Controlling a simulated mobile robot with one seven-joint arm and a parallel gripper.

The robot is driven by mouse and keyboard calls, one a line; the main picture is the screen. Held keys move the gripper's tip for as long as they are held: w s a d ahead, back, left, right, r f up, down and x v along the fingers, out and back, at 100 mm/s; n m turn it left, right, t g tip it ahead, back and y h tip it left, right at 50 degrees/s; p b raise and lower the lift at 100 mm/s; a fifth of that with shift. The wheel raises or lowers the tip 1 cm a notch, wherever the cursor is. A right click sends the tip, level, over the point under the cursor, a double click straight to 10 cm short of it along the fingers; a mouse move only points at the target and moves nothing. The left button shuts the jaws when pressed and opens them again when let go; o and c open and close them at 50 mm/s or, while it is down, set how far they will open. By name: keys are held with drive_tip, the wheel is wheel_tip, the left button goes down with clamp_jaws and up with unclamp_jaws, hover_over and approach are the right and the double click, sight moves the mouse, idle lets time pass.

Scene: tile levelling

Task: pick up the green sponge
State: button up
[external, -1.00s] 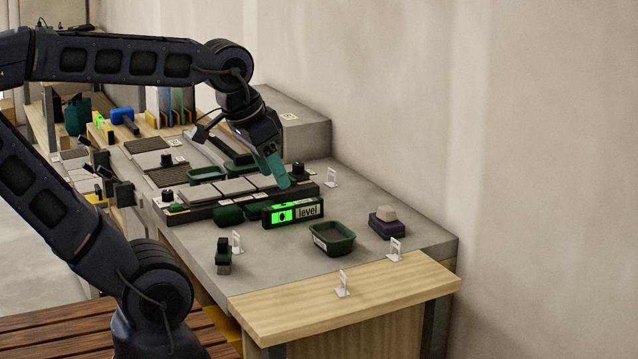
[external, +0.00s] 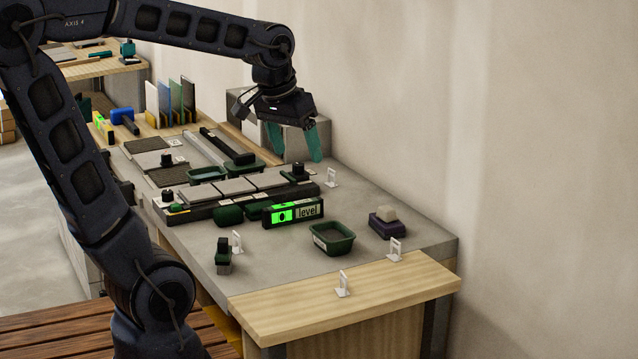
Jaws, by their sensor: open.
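Two small dark green blocks sit side by side in front of the tile rail: the left one (external: 229,214) is rounded and the right one (external: 252,212) is partly behind the level. Either may be the green sponge; I cannot tell which. Another dark block with green on it (external: 223,256) stands at the front left of the grey bench. My gripper (external: 296,149), with teal fingers, is open and empty. It is in the air over the back of the bench, above and behind the green blocks, apart from everything.
The level (external: 293,212) with a lit green display stands beside the blocks. A green tray (external: 332,239) and a purple block with a beige block on top (external: 387,224) are to the right. White clips (external: 343,284) stand near the edges. The wall bounds the right side.

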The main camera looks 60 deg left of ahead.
drive_tip(key=w+a+f+n+g, duration=0.15)
drive_tip(key=w+a+n, duration=0.35)
drive_tip(key=a, duration=0.5)
drive_tip(key=n+g, duration=0.2)
drive_tip(key=n, duration=0.7)
hover_over(228, 208)
wheel_tip(228, 208, down, 19)
drive_tip(key=shift+h, duration=0.3)
wheel_tip(228, 208, down, 5)
drive_tip(key=shift+a+f, duration=0.15)
drive_tip(key=shift+d+f, duration=0.2)
drive_tip(key=shift+f, duration=2.45)
drive_tip(key=c, duration=0.7)
drive_tip(key=shift+r, duration=0.1)
drive_tip(key=shift+c, duration=0.2)
